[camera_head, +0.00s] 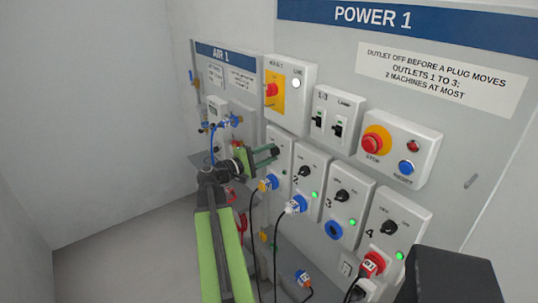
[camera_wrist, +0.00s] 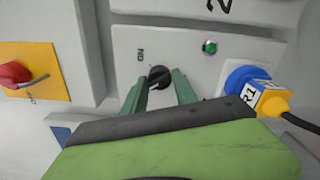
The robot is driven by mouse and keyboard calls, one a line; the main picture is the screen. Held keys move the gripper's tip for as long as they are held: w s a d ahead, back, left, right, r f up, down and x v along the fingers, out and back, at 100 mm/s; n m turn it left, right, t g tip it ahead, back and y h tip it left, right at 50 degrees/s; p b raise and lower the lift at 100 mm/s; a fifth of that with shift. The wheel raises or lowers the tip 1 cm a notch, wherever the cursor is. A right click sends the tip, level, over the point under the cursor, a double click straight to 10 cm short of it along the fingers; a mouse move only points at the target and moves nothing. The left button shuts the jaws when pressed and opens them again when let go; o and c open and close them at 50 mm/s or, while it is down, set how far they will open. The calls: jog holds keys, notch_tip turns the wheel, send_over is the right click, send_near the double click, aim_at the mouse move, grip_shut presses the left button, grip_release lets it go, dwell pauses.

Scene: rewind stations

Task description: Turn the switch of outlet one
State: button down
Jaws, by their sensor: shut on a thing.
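My gripper (camera_head: 276,154) reaches from the left to outlet one (camera_head: 280,142), the leftmost of the row of grey outlet boxes. In the wrist view my green fingers (camera_wrist: 160,85) are shut on the black rotary switch (camera_wrist: 158,76), one finger on each side of it. The word ON is printed beside the switch. In the head view my gripper hides the switch.
Outlets two (camera_head: 305,171), three (camera_head: 342,196) and four (camera_head: 390,226) stand to the right, with green lamps. Above are a red stop button (camera_head: 374,144) and a red-yellow main switch (camera_head: 272,91). Dark cables hang below. The AIR 1 panel (camera_head: 221,55) is at left.

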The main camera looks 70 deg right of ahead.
jog(key=shift+n, duration=0.8)
jog(key=c, duration=1)
grip_release()
jog(key=v, duration=1.7)
jog(key=shift+w+a+f, duration=0.1)
jog(key=shift+w+a, duration=0.05)
jog(key=shift+a, duration=0.15)
